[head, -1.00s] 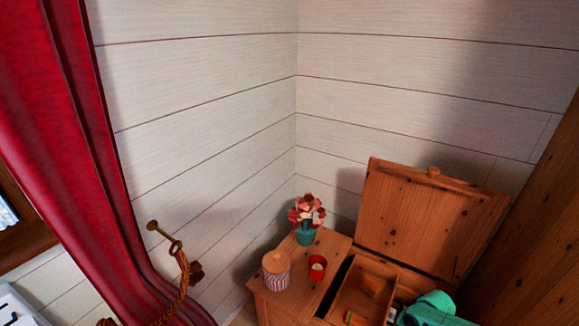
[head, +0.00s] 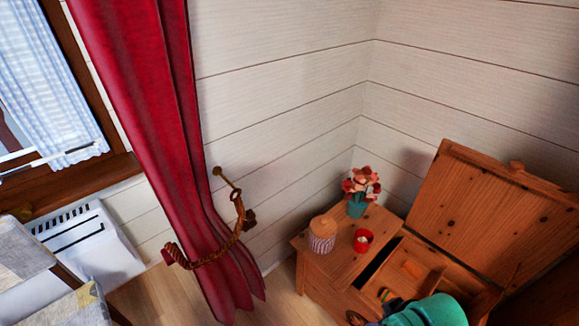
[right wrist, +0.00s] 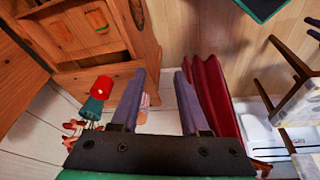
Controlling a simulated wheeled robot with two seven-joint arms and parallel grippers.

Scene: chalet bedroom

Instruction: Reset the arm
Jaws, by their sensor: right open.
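My right gripper (right wrist: 160,78) shows in the right wrist view with its two grey fingers apart and nothing held between them. A striped jar with a wooden lid shows partly past the fingers. In the head view a teal part of my right arm shows at the bottom right, over the front of the open wooden chest (head: 325,270); its fingers are not clear there. My left gripper is in neither view.
On the chest stand the striped jar (head: 322,235), a red candle cup (head: 363,240) and a teal flower pot (head: 357,207). The raised lid (head: 480,220) leans back at right. A red curtain (head: 150,120), radiator (head: 85,250) and chair (head: 60,300) are at left.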

